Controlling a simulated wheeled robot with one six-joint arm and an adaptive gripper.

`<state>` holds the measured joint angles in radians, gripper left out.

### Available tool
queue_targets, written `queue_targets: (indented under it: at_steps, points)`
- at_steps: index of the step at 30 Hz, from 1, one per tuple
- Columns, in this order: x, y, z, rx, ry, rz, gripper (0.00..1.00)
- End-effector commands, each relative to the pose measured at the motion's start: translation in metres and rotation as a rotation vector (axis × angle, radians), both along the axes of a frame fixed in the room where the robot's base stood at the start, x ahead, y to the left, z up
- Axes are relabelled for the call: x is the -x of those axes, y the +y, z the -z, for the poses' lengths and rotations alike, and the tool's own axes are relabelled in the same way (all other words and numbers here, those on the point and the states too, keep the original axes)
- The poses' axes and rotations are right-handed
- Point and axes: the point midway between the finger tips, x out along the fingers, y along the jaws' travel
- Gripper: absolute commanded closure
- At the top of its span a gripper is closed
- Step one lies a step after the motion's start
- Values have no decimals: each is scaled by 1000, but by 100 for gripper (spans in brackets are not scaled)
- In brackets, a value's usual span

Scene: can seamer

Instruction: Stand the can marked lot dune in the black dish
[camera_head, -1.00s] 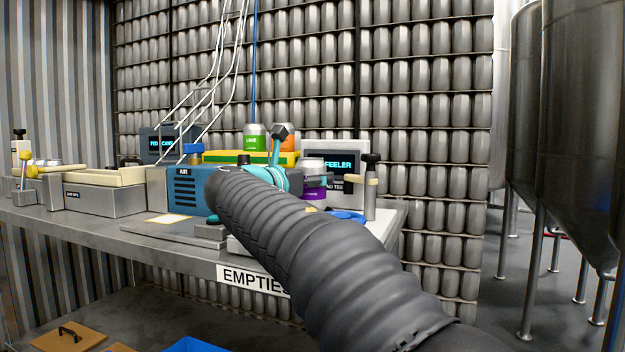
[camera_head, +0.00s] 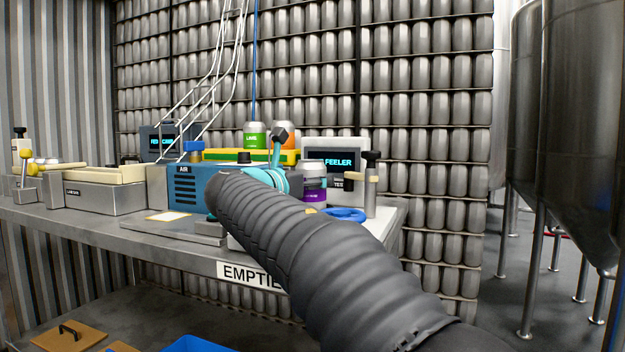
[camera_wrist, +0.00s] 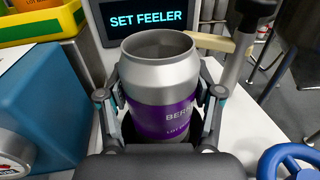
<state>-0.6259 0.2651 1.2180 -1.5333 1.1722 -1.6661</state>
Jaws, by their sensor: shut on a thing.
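A silver, open-topped can with a purple band (camera_wrist: 160,115) fills the middle of the wrist view and stands upright. Its band reads "BERR..." and a smaller line starts with "LOT"; the rest of that line is not legible. My gripper (camera_wrist: 162,92) is shut on the can, one finger on each side. A dark round rim, apparently the black dish (camera_wrist: 212,120), shows around the can's lower part. Whether the can's base touches the dish floor is hidden. In the head view, the purple can (camera_head: 315,196) shows just right of my wrist, which hides most of the gripper.
A "SET FEELER" display (camera_wrist: 150,18) stands close behind the can. A blue machine (camera_wrist: 40,115) is at left, a blue handwheel (camera_wrist: 290,160) at right front, and a post with a pale lever (camera_wrist: 210,42) at right. A green can (camera_head: 255,136) and orange can stand behind.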

Motion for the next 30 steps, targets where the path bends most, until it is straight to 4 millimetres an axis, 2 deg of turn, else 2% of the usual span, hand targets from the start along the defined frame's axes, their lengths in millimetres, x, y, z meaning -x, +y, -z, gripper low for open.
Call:
queue_targets:
  at_steps: [1,2,5,15,19,23,30]
  points:
    - [0,0,1,0,0,0,56]
    - [0,0,1,0,0,0,30]
    - [0,0,1,0,0,0,6]
    - [0,0,1,0,0,0,6]
    - [7,5,0,0,0,-2,6]
    - [24,15,0,0,0,-4,6]
    - [66,40,0,0,0,-4,6]
